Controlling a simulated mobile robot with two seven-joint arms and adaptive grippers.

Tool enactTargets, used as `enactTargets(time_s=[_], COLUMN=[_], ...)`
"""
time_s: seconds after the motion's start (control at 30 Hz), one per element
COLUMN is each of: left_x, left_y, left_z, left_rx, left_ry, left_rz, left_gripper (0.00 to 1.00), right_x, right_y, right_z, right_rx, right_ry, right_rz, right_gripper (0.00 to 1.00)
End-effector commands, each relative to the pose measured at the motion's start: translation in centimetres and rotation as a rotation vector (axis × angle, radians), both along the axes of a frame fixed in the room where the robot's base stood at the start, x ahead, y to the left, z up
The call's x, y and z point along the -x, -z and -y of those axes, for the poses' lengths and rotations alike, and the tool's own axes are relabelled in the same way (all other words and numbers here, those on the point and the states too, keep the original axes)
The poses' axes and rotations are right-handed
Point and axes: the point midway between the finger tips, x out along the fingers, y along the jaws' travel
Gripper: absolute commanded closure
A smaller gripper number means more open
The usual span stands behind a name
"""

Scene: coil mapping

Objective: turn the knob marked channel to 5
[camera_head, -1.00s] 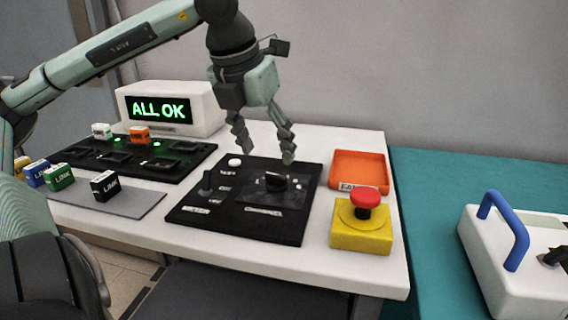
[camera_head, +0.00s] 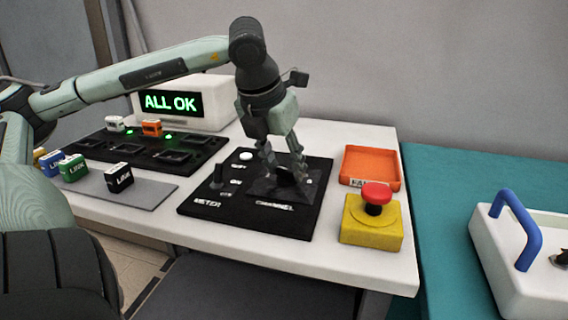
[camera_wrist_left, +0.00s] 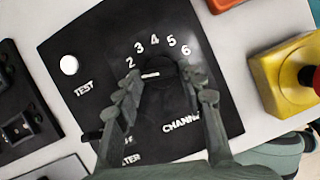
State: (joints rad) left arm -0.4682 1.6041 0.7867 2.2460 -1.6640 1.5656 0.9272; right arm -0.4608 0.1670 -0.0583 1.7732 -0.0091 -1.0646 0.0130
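The black panel (camera_head: 230,215) lies on the white table, with CHANNEL lettering along its front. In the left wrist view, the dark channel knob (camera_wrist_left: 161,75) has a white pointer line aimed left, just below the 2. The numbers 2 to 6 arc above it; any 1 is hidden by a finger. My left gripper (camera_head: 282,164) points down over the knob. Its fingers also show in the left wrist view (camera_wrist_left: 168,89), open on either side of the knob with visible gaps. In the head view the fingers partly hide the knob. My right gripper is not in view.
On the same panel are a white TEST button (camera_wrist_left: 69,65) and a METER lever (camera_head: 217,177). To the right stand a yellow box with a red button (camera_head: 376,194) and an orange tray (camera_head: 371,151). A screen (camera_head: 171,103) reads ALL OK behind left.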

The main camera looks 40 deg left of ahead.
Motion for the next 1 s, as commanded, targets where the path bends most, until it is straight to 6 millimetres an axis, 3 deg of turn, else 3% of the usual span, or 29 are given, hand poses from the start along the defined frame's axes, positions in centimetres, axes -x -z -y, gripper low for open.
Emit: enactTargets(time_s=[0.17, 0.47, 1.0], left_x=[0.0, 0.0, -0.1], left_y=[0.0, 0.1, 0.2], left_z=[0.0, -0.1, -0.6], left_rx=[-0.002, 0.001, 0.001], left_ry=[-0.001, 0.040, 0.457], left_rz=[0.000, 0.000, 0.005], left_gripper=[0.90, 0.90, 0.90], right_x=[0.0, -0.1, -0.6], right_y=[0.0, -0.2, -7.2], right_z=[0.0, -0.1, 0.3], right_rx=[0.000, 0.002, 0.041], right_ry=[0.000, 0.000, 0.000], right_rz=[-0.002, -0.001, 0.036], right_gripper=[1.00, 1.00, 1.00])
